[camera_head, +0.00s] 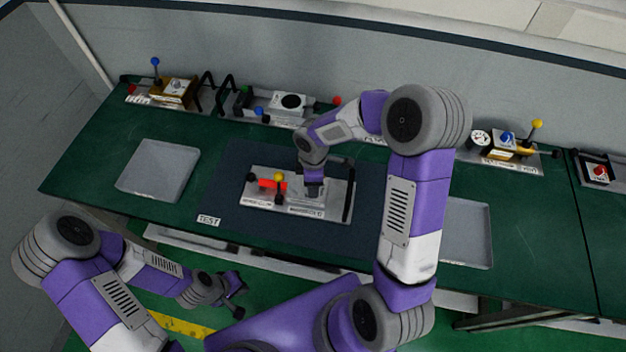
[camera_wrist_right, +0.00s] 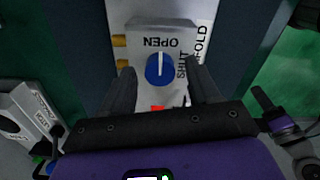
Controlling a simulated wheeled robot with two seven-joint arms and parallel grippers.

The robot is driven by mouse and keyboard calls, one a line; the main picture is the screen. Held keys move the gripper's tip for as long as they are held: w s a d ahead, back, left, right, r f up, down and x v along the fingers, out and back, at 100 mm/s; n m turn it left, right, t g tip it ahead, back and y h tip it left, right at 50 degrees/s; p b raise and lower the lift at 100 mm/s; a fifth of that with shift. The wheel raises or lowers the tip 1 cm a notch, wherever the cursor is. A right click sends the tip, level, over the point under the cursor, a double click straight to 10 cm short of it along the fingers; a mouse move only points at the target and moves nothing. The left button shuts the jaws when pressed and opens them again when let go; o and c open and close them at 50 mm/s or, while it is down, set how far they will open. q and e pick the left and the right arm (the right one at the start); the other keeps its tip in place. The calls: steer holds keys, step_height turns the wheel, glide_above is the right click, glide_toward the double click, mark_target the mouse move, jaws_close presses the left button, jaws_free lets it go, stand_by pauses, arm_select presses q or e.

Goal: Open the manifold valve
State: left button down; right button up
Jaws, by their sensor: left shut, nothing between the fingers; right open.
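The manifold valve's blue knob (camera_wrist_right: 159,70) shows in the right wrist view, with a white line on its face. It sits on a grey block (camera_wrist_right: 136,35) marked OPEN and SHUT; the line runs upward in the picture, toward the word OPEN. My right gripper (camera_wrist_right: 161,82) is open, one finger on each side of the knob, with gaps showing. In the head view my right gripper (camera_head: 313,188) points down over the test plate (camera_head: 260,204) and hides the knob. My left gripper (camera_head: 236,294) is shut and empty, low in front of the bench.
The plate bears a yellow knob (camera_head: 279,177) and red part (camera_head: 268,185). A grey tray (camera_head: 158,171) lies left; another (camera_head: 467,232) lies right, partly behind my arm. Several devices line the bench's back, including a blue-topped lever (camera_head: 155,62) and yellow-topped lever (camera_head: 537,124).

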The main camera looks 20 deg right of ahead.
step_height(320, 180, up, 8)
steer(key=shift+f+p, duration=0.2)
steer(key=shift+p, duration=0.2)
stand_by(0.5)
